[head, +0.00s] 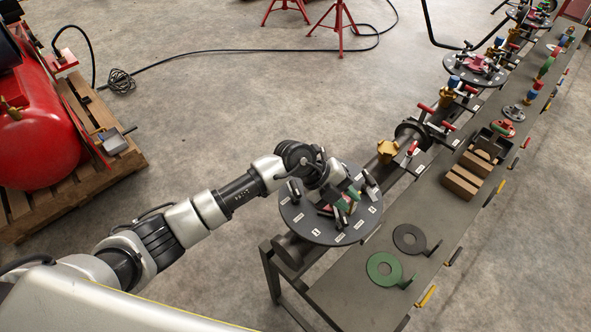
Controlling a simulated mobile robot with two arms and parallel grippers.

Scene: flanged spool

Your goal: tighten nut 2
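A dark round flange (330,232) with small white number labels around its rim sits at the near end of a long pipe, beside the bench. Several black-handled parts stand on it, and something green and pinkish shows near its middle. The labels are too small to read, so I cannot tell which nut is number 2. My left arm comes in from the left and its gripper (345,203) is over the middle of the flange, among the upright parts. Its fingers are too small and crowded to show whether they are open or shut. My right gripper is out of view.
A grey bench (440,235) runs to the upper right, carrying a green ring (374,275), a dark ring (402,234) and brown blocks (459,183). A red tank (35,125) stands on a pallet at left. The floor between is mostly clear.

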